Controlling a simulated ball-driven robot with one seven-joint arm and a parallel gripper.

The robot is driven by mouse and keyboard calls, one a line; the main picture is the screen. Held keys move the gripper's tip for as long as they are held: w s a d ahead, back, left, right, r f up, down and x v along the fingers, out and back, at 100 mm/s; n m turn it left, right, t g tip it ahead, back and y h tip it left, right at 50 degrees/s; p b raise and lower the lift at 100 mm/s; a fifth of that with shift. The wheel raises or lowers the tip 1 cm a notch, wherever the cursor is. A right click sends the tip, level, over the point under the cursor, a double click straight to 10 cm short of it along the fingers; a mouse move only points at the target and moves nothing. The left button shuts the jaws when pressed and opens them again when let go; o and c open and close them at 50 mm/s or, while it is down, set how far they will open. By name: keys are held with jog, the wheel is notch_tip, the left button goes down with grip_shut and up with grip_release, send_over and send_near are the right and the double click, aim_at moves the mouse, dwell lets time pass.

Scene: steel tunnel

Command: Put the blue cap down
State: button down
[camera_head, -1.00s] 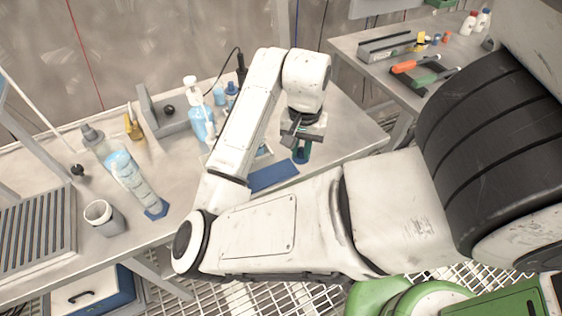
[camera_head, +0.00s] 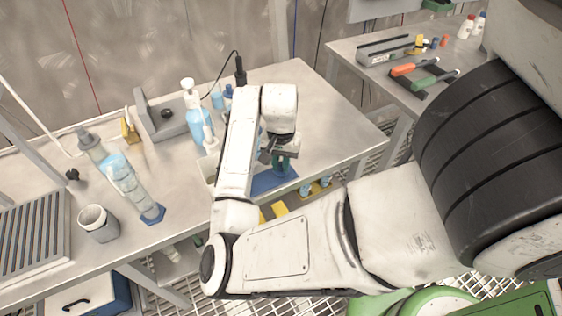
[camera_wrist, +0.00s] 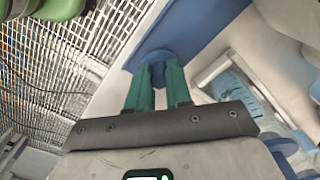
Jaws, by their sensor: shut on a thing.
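My gripper (camera_head: 281,160) hangs over the bench near its front edge, above the blue mat (camera_head: 272,184). In the wrist view, its two teal fingers (camera_wrist: 159,78) are shut on the blue cap (camera_wrist: 157,56), whose round rim shows beyond the fingertips. The cap lies in front of the blue mat (camera_wrist: 205,22) in that view. I cannot tell whether it touches the mat. In the head view the fingers and wrist hide most of the cap, and my arm covers part of the mat.
The bench right of my gripper (camera_head: 335,130) is clear. A second bench (camera_head: 400,50) holds tools.

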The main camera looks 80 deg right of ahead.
aim_at(281, 164)
jog(key=shift+f, duration=0.1)
jog(key=c, duration=1)
grip_release()
jog(key=shift+c, duration=0.2)
notch_tip(281, 164, up, 12)
jog(key=p, duration=0.2)
